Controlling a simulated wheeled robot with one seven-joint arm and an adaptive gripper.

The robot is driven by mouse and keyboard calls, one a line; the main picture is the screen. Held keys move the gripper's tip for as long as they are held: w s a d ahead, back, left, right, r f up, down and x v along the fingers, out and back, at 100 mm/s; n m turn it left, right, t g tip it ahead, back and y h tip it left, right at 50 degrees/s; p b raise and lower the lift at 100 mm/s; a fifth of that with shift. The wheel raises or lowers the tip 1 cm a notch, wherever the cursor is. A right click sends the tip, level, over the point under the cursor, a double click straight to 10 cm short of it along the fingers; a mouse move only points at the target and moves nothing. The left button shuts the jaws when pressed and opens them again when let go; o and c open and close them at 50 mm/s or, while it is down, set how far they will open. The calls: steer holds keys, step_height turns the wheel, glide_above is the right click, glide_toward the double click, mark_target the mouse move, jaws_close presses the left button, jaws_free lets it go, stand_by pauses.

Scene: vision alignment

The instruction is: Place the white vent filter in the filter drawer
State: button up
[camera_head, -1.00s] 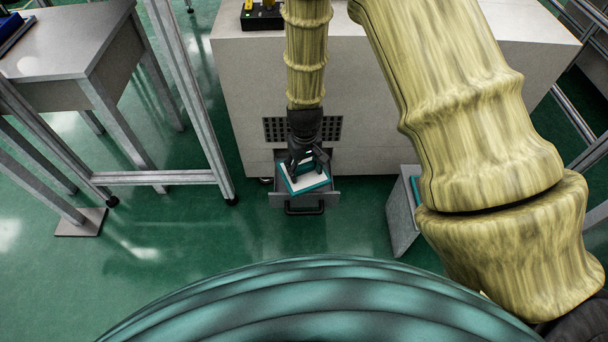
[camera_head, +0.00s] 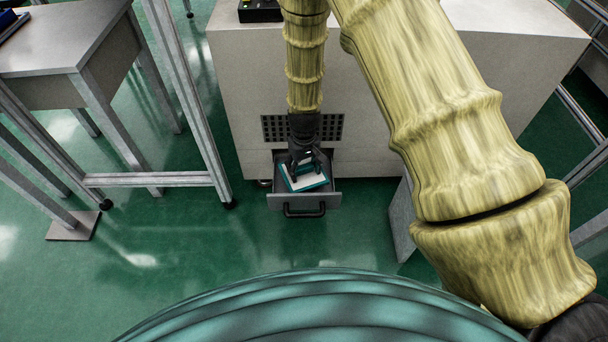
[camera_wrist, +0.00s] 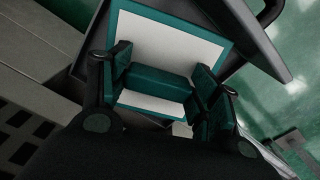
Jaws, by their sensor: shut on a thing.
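The white vent filter (camera_head: 306,181) is a flat white panel with a teal rim and a teal grip block in its middle. It also shows in the wrist view (camera_wrist: 170,42). My gripper (camera_head: 305,167) is shut on the filter's teal block, with a finger on each side in the wrist view (camera_wrist: 158,82). The filter drawer (camera_head: 331,199) is a grey drawer pulled out from the cabinet, with a dark handle at its front. The filter is over or within the drawer opening, turned slightly relative to its sides. Whether it touches the drawer floor I cannot tell.
The pale cabinet (camera_head: 385,100) has a dark vent grille (camera_head: 270,128) above the drawer. A grey bin (camera_head: 402,222) stands to the right, partly behind my arm. A metal-framed table (camera_head: 75,50) stands at the left. Green floor in front of the drawer is clear.

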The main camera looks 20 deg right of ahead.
mark_target(304, 173)
step_height(304, 173, down, 3)
steer(key=shift+f+b, duration=0.15)
steer(key=shift+b, duration=0.5)
steer(key=shift+w+f, duration=0.1)
steer(key=shift+w, duration=0.1)
steer(key=o, duration=1.1)
step_height(304, 173, up, 12)
steer(key=p, duration=0.5)
